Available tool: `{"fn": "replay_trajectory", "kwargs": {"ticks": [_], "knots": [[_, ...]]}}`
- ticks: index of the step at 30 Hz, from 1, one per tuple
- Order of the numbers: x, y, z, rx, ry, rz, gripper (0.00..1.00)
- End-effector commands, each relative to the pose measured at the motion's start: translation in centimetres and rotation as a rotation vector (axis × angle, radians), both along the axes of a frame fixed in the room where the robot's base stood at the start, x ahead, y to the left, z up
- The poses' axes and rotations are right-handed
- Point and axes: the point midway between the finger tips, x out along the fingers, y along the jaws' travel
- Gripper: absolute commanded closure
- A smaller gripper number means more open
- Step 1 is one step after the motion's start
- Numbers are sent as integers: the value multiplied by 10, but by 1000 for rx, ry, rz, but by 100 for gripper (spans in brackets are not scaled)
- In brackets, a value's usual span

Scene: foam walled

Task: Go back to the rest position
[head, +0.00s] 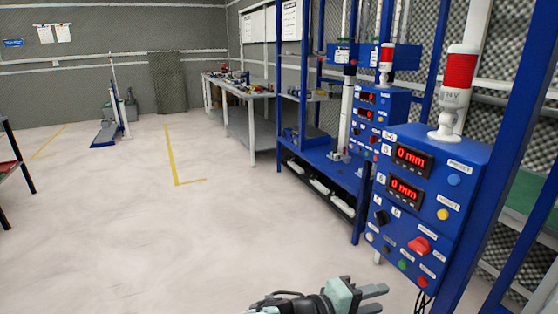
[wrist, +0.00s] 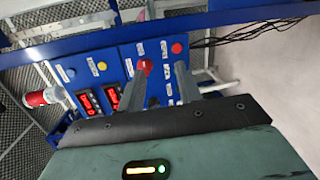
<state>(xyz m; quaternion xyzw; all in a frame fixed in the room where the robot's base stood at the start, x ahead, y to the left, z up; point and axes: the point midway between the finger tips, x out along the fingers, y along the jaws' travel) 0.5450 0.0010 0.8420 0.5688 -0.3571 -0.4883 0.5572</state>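My gripper (head: 376,299) shows at the bottom of the head view, low in front of the near blue control box. Its two grey fingers are apart with nothing between them. In the wrist view the open fingers (wrist: 167,85) point toward the control box panel.
A red and white signal lamp (head: 458,85) stands on the near box. A second control box (head: 377,120) and a blue frame bench (head: 325,170) stand behind it. The pale floor (head: 150,230) at left is clear.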

Motion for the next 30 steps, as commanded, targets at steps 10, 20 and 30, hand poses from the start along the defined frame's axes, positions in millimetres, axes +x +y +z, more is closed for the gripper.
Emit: {"fn": "replay_trajectory", "kwargs": {"ticks": [10, 20, 30], "knots": [[-84, 5, -4, 544, 481, -228, 65], [-126, 51, 76, 1053, 672, -123, 65], [-149, 63, 163, 1322, 612, 170, 65]]}}
